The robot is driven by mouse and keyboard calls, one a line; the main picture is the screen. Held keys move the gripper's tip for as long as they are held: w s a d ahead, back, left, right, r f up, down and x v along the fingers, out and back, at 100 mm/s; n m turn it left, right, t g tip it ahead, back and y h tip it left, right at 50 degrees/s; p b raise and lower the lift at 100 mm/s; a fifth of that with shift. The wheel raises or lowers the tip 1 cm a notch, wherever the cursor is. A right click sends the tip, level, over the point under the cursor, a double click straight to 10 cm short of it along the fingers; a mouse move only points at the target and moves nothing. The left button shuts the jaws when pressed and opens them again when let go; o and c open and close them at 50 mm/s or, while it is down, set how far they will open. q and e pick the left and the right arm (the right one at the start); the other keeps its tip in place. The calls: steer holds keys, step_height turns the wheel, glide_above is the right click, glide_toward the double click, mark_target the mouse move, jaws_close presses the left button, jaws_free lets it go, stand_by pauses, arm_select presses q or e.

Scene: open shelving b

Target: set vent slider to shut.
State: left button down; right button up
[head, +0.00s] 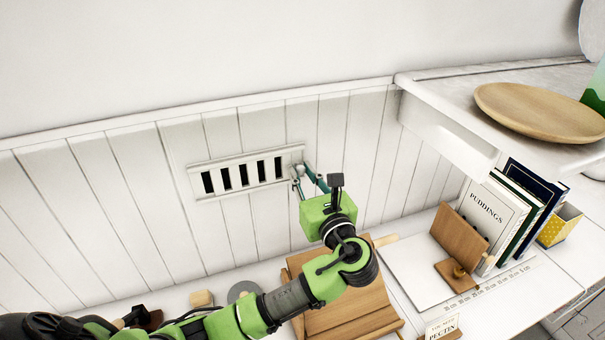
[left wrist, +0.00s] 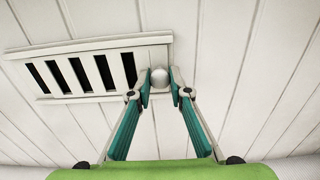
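The vent (head: 247,172) is a white framed grille on the panelled wall, and it also shows in the left wrist view (left wrist: 90,98). Several of its slots are dark and open. The slider's round pale knob (left wrist: 160,77) is at the vent's right end. My left gripper (head: 308,176) reaches up to that end. In the left wrist view its two fingertips (left wrist: 160,80) lie against either side of the knob, with no clear gap. In the head view the knob is hard to make out behind the fingers. My right gripper is not in view.
To the right stand a wooden bookend (head: 458,238), books (head: 488,218) and a yellow box (head: 558,225). A wooden plate (head: 540,110) sits on the upper shelf. The wall around the vent is clear.

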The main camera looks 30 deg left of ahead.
mark_target(260, 177)
arm_select(q)
steer(key=shift+s+a+r+p, duration=0.15)
steer(key=shift+s+a+p, duration=0.05)
steer(key=shift+p, duration=0.3)
steer(key=shift+s+a+p, duration=0.7)
steer(key=shift+s+p, duration=0.1)
steer(key=shift+p, duration=0.2)
steer(key=shift+w+f, duration=0.1)
steer(key=shift+f, duration=0.1)
steer(key=c, duration=1.9)
jaws_free()
steer(key=shift+o, duration=0.3)
steer(key=shift+s+a, duration=0.1)
steer(key=shift+s, duration=0.1)
